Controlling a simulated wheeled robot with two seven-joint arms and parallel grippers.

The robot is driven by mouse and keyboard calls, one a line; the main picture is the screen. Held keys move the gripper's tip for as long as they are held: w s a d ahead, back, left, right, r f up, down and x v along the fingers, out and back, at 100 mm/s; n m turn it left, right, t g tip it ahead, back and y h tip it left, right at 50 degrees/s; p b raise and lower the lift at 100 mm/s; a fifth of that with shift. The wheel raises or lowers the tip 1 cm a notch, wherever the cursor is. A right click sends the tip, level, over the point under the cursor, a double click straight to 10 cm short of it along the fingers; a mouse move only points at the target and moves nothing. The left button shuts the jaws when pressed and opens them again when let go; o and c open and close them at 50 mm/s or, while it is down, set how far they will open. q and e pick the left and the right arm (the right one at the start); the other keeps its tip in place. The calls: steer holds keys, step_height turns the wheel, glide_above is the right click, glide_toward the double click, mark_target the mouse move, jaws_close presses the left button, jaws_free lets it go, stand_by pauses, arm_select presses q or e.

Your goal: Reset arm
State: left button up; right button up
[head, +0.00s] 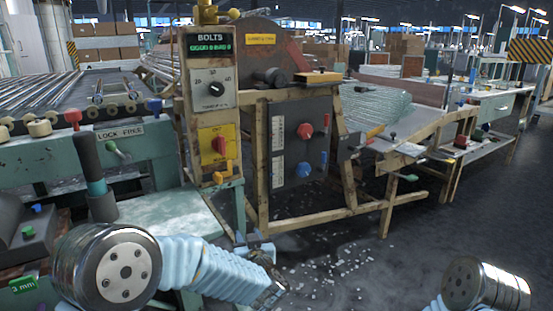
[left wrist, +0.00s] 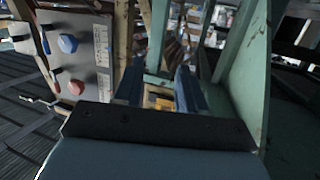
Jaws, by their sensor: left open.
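My left gripper (head: 256,242) is low in the middle of the head view, in front of the wooden machine frame, with my pale blue-sleeved arm coming in from the left. In the left wrist view its two dark fingers (left wrist: 159,88) stand apart with nothing held between them. A small yellow thing shows beyond the gap, too unclear to name. Part of my right arm shows at the lower right of the head view; its gripper is out of the picture.
A control post (head: 212,105) with a yellow switch plate stands beside the left gripper. A grey panel (head: 301,140) with red and blue knobs is behind; it also shows in the left wrist view (left wrist: 78,50). A green bench (head: 165,217) is at left. Floor with scattered shards (head: 340,275) lies right.

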arm_select(q)
steer(key=s+a+f+m+g+h+p, duration=0.1)
steer(key=s+f+g+h, duration=0.25)
steer(key=f, duration=0.75)
steer(key=s+a+f+m+g+h+p, duration=0.1)
steer(key=s+f+g+h, duration=0.3)
steer(key=f, duration=0.7)
steer(key=s+f+g+h, duration=0.1)
steer(key=s+f+g, duration=0.2)
steer(key=s, duration=0.9)
steer(key=s+f+g+p, duration=0.1)
steer(key=s+f+g, duration=0.3)
steer(key=s+f, duration=0.3)
steer(key=s, duration=0.5)
steer(key=shift+s+d+f+n+h, duration=0.15)
steer(key=shift+d+f+n+h, duration=0.1)
steer(key=shift+d+n+h, duration=0.1)
